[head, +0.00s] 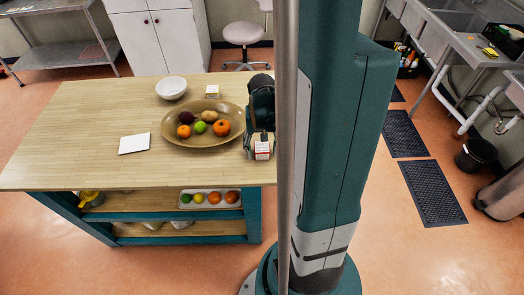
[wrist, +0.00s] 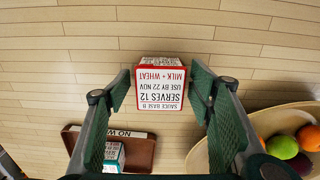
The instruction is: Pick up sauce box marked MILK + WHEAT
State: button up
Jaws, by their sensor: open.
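The sauce box (wrist: 159,95) is white with a red edge and reads SAUCE BASE B, USE BY 22 NOV, SERVES 12, MILK + WHEAT. Its label is upside down in the wrist view. My gripper (wrist: 161,74) is open, with one finger on each side of the box near the fingertips. I cannot tell whether either finger touches it. In the head view the box (head: 262,150) stands near the right front of the wooden table, and my gripper (head: 260,132) is just above and around it, pointing down.
A tan oval dish (head: 177,158) of fruit lies close to the left of my gripper. A brown tray (wrist: 138,153) with a teal-marked box (wrist: 114,156) is in the wrist view. A white bowl (head: 171,88), small box (head: 212,91) and white card (head: 134,143) are on the table (head: 80,125).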

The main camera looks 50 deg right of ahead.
aim_at(262, 146)
jog(key=shift+c, duration=0.5)
jog(key=c, duration=1)
jog(key=shift+o, duration=0.2)
jog(key=shift+r, duration=0.15)
jog(key=shift+r+p, duration=0.65)
jog(key=shift+r, duration=4.25)
